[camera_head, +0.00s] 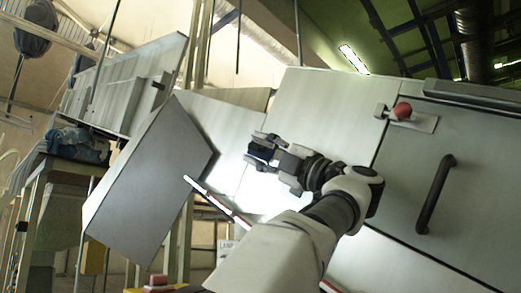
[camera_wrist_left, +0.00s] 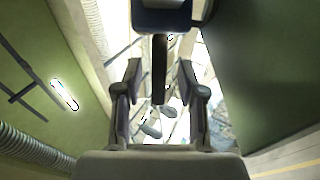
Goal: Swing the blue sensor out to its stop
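The blue sensor (camera_wrist_left: 162,17) shows as a dark blue box at the top edge of the left wrist view, cut off by the frame. A dark rod (camera_wrist_left: 159,70) runs down from it between my fingers. In the head view a small dark blue patch, seemingly the sensor (camera_head: 260,156), shows at the fingers, partly hidden by them. My left gripper (camera_head: 264,150) reaches up in front of the pale panel. In the left wrist view its fingers (camera_wrist_left: 160,75) stand apart, with gaps on both sides of the rod. My right gripper is not in view.
A large pale machine panel (camera_head: 325,115) stands behind the arm. A grey door (camera_head: 455,165) with a black handle (camera_head: 435,195) and a red knob (camera_head: 403,111) are to the right. A tilted grey panel (camera_head: 150,180) juts out at the left. A red button (camera_head: 158,280) sits below.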

